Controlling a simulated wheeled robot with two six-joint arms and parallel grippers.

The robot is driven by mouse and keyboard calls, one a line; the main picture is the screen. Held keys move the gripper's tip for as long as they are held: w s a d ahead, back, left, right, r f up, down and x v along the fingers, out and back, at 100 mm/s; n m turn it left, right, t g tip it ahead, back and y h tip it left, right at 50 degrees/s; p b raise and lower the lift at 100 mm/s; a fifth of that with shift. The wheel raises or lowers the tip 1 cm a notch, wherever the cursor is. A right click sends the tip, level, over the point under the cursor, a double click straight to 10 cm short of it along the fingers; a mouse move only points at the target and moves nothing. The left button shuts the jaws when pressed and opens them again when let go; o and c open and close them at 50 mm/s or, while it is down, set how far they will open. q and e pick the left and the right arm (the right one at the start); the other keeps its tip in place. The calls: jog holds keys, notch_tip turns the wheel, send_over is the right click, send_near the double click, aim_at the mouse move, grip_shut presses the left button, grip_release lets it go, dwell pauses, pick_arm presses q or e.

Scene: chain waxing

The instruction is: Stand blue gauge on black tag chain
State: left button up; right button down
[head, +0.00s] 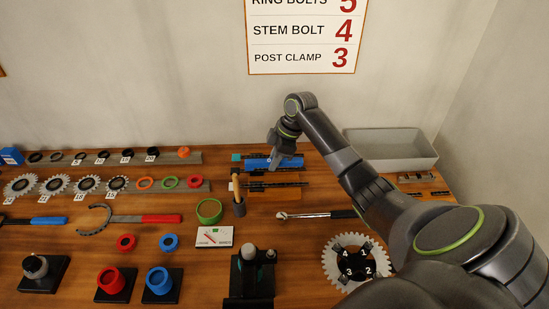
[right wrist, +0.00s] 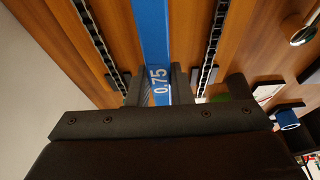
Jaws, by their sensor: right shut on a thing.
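My right gripper (head: 279,156) is over the back of the bench. It is shut on the blue gauge (head: 257,163), a flat blue bar. In the right wrist view the gauge (right wrist: 153,32) carries the mark 0.75 and sits between my fingers (right wrist: 160,88). Two dark chains run on either side of it: one on the left (right wrist: 98,42), one on the right (right wrist: 211,48). In the head view a dark chain (head: 282,185) lies just in front of the gauge. I cannot tell which chain has the black tag, or whether the gauge touches anything. My left gripper is out of view.
A wooden-handled tool (head: 237,187) stands left of the front chain. A ratchet (head: 305,215) lies in front. A grey bin (head: 392,145) is at the back right. A numbered chainring (head: 329,260), a green ring (head: 209,211) and several sprockets (head: 57,184) occupy the bench.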

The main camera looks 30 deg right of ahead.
jog(key=shift+f, duration=0.25)
dwell(0.7)
jog(key=c, duration=1.2)
grip_release()
jog(key=b+v, duration=0.3)
jog(key=v, duration=1.4)
jog(key=shift+r, duration=0.2)
jog(key=shift+s+d+f, duration=0.1)
